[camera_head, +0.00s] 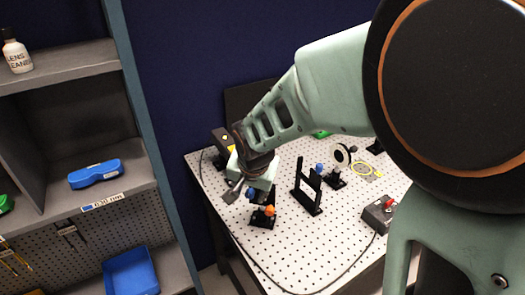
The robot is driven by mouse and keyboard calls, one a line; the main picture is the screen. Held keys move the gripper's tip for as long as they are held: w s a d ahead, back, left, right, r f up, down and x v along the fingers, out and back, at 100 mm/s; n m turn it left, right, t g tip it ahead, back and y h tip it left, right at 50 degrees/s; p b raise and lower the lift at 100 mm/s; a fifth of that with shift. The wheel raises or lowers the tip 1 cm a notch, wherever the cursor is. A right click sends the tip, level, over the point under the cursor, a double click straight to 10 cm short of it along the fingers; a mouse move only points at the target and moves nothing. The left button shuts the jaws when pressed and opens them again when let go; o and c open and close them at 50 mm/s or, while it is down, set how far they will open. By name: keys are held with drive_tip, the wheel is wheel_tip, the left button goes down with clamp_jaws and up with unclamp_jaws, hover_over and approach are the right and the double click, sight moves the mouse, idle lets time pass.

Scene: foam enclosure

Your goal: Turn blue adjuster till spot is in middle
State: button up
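My gripper (248,186) points down over the left part of the white perforated optical table (322,239). I cannot make out a light spot; my arm hides part of the table.
A round black-rimmed optic (342,155) stands behind the frame. A grey box with a red switch (383,211) sits at the right, with a cable along the front. Shelves at left hold a white bottle (16,52), a blue case (95,174) and a blue bin (131,273).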

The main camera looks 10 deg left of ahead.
drive_tip(key=shift+c, duration=0.3)
clamp_jaws()
drive_tip(key=shift+a, duration=0.1)
drive_tip(key=h, duration=0.3)
drive_tip(key=shift+a+n, duration=0.4)
drive_tip(key=shift+w+a+f+n+g+h+b, duration=0.15)
drive_tip(key=shift+a+f+n+h+b, duration=0.25)
drive_tip(key=shift+h, duration=1.75)
drive_tip(key=shift+s+a+f+n+g+h+b, duration=0.15)
drive_tip(key=shift+n+h, duration=0.45)
drive_tip(key=shift+h, duration=1.5)
drive_tip(key=shift+w+a+f+n+g+h+b, duration=0.25)
drive_tip(key=shift+n+h, duration=0.25)
drive_tip(key=shift+h, duration=1.65)
drive_tip(key=shift+s, duration=0.1)
